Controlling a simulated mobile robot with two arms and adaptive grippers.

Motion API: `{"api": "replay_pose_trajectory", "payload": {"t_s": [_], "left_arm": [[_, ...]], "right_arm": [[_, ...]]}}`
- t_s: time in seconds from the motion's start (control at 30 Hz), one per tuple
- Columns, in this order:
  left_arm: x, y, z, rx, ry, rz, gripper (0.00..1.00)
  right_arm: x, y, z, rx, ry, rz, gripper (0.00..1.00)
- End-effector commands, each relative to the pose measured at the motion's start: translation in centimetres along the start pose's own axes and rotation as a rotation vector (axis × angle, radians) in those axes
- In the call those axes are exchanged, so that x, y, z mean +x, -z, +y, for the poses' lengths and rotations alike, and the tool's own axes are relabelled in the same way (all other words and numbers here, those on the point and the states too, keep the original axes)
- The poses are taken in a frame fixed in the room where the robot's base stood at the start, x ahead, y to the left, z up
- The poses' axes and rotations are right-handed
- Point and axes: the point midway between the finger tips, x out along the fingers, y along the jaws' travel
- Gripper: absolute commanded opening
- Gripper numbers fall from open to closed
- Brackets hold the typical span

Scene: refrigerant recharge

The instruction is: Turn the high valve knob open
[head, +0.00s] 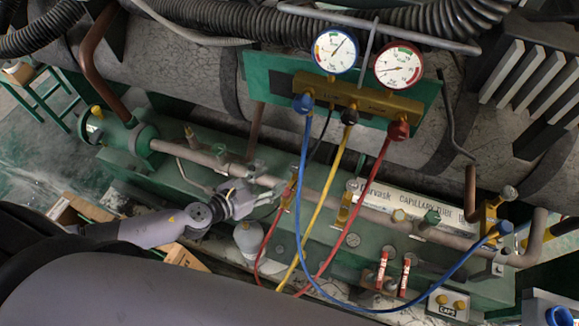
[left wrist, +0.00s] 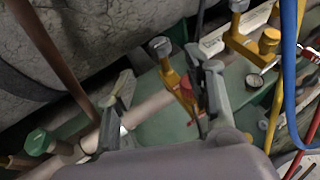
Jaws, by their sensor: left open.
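The gauge manifold (head: 358,97) has two dials, with a blue knob (head: 303,103) at its left and a red knob (head: 398,130) at its right. A yellow valve fitting with a grey top (left wrist: 160,47) and a red part (left wrist: 186,83) sits on the pipe in the left wrist view. The red hose (head: 268,235) rises to this area in the head view. My left gripper (head: 270,192) is open beside the pipe, and its fingers (left wrist: 168,80) stand on either side of the fitting's line in the wrist view. I cannot tell whether they touch it. My right gripper is not seen.
The pipe (head: 375,215) runs along the green base. The yellow hose (head: 322,205) and blue hose (head: 305,190) hang to the right of my gripper. Another yellow fitting (head: 345,208) stands on the pipe. A caps box (head: 447,304) and two red-labelled cylinders (head: 382,270) are at lower right.

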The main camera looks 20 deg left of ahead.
Motion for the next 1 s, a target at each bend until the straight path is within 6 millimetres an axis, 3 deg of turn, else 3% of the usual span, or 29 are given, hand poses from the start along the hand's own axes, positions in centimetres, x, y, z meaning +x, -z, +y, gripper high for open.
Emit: {"api": "replay_pose_trajectory", "payload": {"t_s": [0.2,0.4,0.83,1.0], "left_arm": [[4.8,-0.1,0.1,-0.002,-0.003,-0.003,0.48],[7.6,0.0,0.0,-0.002,-0.001,-0.001,0.48],[8.5,0.0,0.0,-0.001,-0.001,0.0,0.48],[8.5,0.0,0.1,-0.002,-0.001,0.0,0.37]], "right_arm": [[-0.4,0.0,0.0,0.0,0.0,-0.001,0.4],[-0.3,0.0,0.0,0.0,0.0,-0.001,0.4],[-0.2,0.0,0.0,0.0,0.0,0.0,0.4],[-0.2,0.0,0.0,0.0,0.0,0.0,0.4]]}}
